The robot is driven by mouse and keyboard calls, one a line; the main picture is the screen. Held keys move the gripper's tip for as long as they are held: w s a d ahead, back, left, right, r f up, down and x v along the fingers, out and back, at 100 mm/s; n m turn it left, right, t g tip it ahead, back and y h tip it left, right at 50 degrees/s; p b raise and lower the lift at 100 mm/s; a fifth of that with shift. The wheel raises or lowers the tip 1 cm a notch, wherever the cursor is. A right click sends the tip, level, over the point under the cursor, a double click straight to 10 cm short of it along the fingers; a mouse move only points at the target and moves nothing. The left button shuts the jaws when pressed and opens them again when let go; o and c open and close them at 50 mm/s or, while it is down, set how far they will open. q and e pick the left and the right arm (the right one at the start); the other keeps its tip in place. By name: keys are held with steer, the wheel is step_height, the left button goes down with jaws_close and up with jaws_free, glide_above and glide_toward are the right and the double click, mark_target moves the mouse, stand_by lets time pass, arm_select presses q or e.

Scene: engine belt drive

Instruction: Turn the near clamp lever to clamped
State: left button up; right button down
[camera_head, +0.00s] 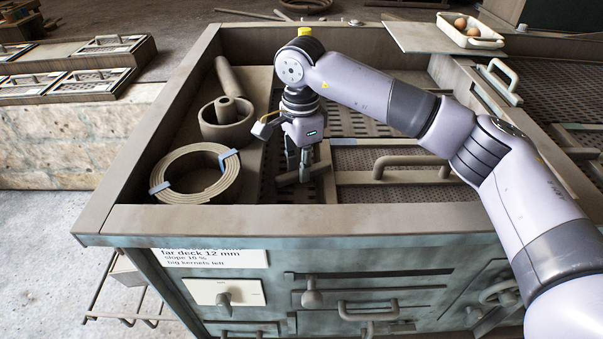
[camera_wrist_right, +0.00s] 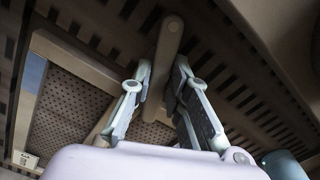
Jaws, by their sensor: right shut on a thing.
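The near clamp lever is a brown bar with a rounded pivot end; it shows in the right wrist view (camera_wrist_right: 166,45) and lies low over the slotted deck in the head view (camera_head: 319,170). My right gripper (camera_head: 304,172) points down inside the box, left of the screen frames. Its fingers (camera_wrist_right: 161,72) are shut on the lever's free end, one on each side, with the pivot end beyond them. The gripped part is partly hidden by the fingers. My left gripper is not in view.
A coiled belt (camera_head: 196,174) and a round cup-like part (camera_head: 227,121) lie left of the gripper. A frame handle (camera_head: 410,162) stands close on the right. The box's front rim (camera_head: 300,218) is nearby. A white tray (camera_head: 470,31) with round items sits at the back right.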

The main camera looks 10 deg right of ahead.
steer(key=m+b, duration=0.2)
steer(key=m, duration=0.2)
steer(key=shift+w+m, duration=0.15)
steer(key=shift+m, duration=0.15)
steer(key=shift+r, duration=0.1)
stand_by(0.4)
steer(key=c, duration=1.5)
jaws_free()
steer(key=shift+r, duration=0.2)
step_height(320, 180, up, 12)
steer(key=shift+f, duration=0.25)
steer(key=shift+r, duration=0.1)
